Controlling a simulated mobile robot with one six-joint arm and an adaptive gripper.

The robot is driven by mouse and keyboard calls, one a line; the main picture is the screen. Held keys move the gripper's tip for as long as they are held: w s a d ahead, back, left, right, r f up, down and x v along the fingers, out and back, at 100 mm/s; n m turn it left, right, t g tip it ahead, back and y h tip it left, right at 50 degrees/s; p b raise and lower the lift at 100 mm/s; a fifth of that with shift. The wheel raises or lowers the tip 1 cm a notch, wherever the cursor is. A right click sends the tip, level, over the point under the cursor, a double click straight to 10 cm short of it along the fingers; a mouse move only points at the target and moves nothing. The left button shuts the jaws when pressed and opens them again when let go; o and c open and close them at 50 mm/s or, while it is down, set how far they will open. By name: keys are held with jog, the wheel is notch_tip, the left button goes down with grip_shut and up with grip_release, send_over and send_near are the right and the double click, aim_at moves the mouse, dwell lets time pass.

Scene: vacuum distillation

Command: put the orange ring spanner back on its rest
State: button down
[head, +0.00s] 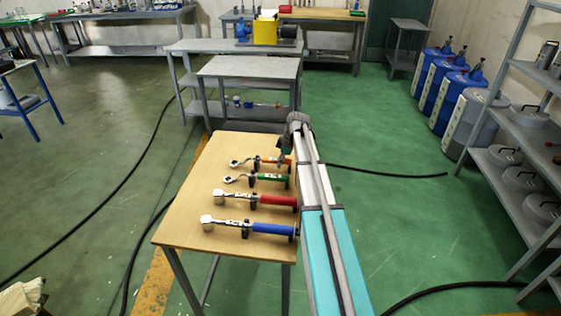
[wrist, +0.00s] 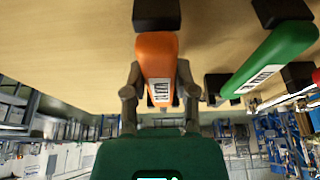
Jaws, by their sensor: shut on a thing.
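The orange ring spanner (head: 272,160) is at the far end of the wooden table, its metal ring end pointing left. In the wrist view its orange handle (wrist: 157,62) lies between the two fingers of my gripper (wrist: 159,78), which are shut on it. A black rest block (wrist: 157,14) shows at the handle's end in the wrist view. Black rest parts also show by the handle in the head view (head: 257,164). I cannot tell whether the spanner is seated in them or slightly above. My gripper (head: 285,153) is partly hidden by my arm in the head view.
The green spanner (head: 270,177) lies close beside it on black supports; its handle (wrist: 272,58) is right of my gripper in the wrist view. Red (head: 277,200) and blue (head: 272,228) wrenches lie nearer on the wooden table (head: 190,212). The table's left side is clear.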

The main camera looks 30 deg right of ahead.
jog(key=shift+f+b, duration=0.4)
jog(key=shift+f, duration=0.05)
jog(key=shift+c, duration=1.7)
grip_release()
jog(key=shift+r, duration=0.1)
notch_tip(320, 180, up, 9)
jog(key=p, duration=0.9)
jog(key=s+a+r+m+g+h+p, duration=0.2)
jog(key=s+a+m, duration=0.9)
jog(key=s+a, duration=1.3)
jog(key=shift+s+h+p, duration=0.6)
jog(key=shift+s+h, duration=0.1)
jog(key=shift+s, duration=0.25)
